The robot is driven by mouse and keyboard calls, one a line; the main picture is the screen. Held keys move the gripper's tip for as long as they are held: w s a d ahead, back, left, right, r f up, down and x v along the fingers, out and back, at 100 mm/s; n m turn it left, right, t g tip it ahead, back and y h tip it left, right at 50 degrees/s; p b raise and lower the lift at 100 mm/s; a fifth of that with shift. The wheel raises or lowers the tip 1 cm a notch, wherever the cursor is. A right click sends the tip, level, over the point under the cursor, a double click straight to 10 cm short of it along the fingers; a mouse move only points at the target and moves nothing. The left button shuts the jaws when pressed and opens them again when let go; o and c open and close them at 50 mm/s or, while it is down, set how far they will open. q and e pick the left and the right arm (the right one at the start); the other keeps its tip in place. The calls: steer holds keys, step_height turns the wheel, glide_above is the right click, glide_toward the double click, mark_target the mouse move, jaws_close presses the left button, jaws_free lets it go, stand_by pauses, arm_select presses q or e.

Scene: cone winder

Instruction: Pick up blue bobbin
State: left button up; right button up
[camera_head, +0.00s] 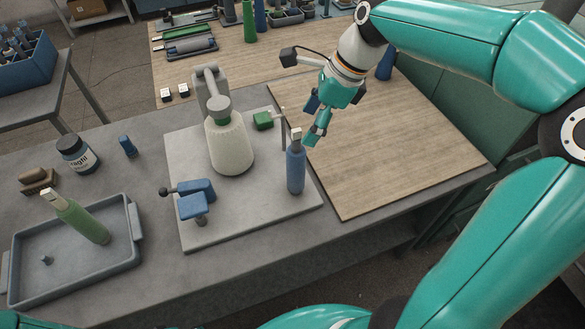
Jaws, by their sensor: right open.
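A blue bobbin (297,170) with a pale top stands upright at the right side of the grey base plate, beside a thin upright post. My right gripper (317,119) hangs above and just to the right of the bobbin's top, over the edge of the wooden board. It is open, its fingers pointing down and slightly left. It holds nothing that I can see; whether a finger touches the bobbin I cannot tell. Another blue object (385,66) stands farther back, partly hidden by my right arm. My left gripper is not in view.
A cream cone (230,145) and blue clamp parts (196,196) sit on the base plate (245,228). A grey tray (88,280) with a green bobbin (82,219) lies at left. A dark jar (76,154) stands behind it. The wooden board (400,160) is mostly clear.

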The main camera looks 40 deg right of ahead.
mark_target(296, 147)
steer(key=x, duration=0.8)
steer(key=shift+f, duration=0.1)
steer(key=shift+c, duration=0.2)
steer(key=c, duration=1.1)
